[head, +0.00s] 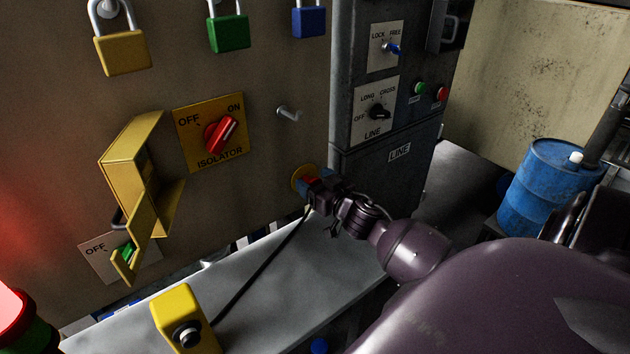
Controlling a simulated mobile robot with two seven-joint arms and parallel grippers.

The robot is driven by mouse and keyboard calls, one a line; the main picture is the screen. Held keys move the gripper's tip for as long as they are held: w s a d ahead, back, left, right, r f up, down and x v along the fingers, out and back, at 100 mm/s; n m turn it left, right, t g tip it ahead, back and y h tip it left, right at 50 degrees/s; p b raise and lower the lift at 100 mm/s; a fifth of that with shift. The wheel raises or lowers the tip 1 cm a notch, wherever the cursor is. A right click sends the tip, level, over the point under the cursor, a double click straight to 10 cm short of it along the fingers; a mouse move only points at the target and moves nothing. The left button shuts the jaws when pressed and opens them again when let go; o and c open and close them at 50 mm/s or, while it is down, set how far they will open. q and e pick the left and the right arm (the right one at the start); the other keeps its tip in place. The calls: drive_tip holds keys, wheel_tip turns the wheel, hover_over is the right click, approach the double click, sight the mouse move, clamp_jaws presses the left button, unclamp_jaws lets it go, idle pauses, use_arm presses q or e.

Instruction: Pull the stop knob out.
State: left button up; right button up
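The stop knob's round yellow-orange backing (297,176) shows on the beige panel, right of the isolator switch. My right gripper (313,186) is at it, reaching in from the lower right, and covers most of what is in front of the backing. A little red shows by the fingertips, and I cannot tell whether it is the knob. I cannot tell whether the fingers are shut on it or only around it. My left gripper is not in view.
A red isolator switch (221,134) and an open yellow hinged cover (131,165) are to the left. Padlocks (229,33) hang above. A grey LINE cabinet (398,153) stands right. A yellow button box (185,322) with a black cable is on the grey ledge below.

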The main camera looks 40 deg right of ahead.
drive_tip(key=shift+w, duration=0.1)
drive_tip(key=s+a, duration=0.1)
drive_tip(key=s, duration=0.9)
drive_tip(key=shift+s, duration=0.4)
drive_tip(key=shift+f, duration=0.1)
idle(0.3)
